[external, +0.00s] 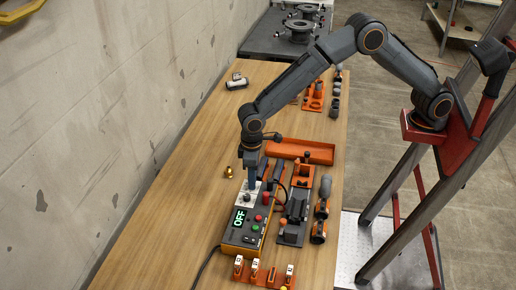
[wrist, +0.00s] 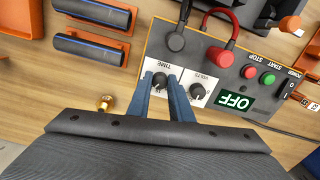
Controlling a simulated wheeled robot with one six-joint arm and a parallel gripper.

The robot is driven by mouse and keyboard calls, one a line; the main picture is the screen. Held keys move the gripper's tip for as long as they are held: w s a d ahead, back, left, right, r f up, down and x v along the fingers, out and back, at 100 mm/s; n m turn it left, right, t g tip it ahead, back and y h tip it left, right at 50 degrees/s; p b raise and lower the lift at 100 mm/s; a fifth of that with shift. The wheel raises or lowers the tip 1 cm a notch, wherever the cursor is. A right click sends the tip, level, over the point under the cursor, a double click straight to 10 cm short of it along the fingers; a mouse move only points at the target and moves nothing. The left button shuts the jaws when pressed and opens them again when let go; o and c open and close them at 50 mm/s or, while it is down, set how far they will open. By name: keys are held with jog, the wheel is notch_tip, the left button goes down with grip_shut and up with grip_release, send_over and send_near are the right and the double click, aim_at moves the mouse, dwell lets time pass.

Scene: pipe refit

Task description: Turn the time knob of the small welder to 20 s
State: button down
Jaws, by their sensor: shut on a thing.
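The small welder (external: 231,249) is an orange and dark grey box on the bench, with a display (external: 239,219) that reads OFF. In the wrist view the welder's panel (wrist: 235,70) appears upside down. The black time knob (wrist: 159,80) sits on a white plate marked TIME. My gripper (wrist: 162,82) has its two blue-grey fingers around this knob, shut on it. In the external view my gripper (external: 249,185) points down at the panel's far end and hides the time knob. The volts knob (wrist: 197,91) is beside the fingers. The time setting is too small to read.
Red and black cables (wrist: 222,55) plug into the panel close to the fingers. Red and green buttons (wrist: 267,79) and a power switch are farther along. A brass fitting (external: 228,172) stands left of my gripper. An orange tray (external: 300,151) lies behind. The bench's left side is clear.

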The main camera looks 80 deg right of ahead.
jog(key=c, duration=1.6)
grip_release()
jog(key=shift+r, duration=0.1)
notch_tip(320, 180, up, 8)
jog(key=shift+f+b, duration=0.15)
jog(key=shift+b, duration=0.75)
jog(key=shift+d, duration=0.1)
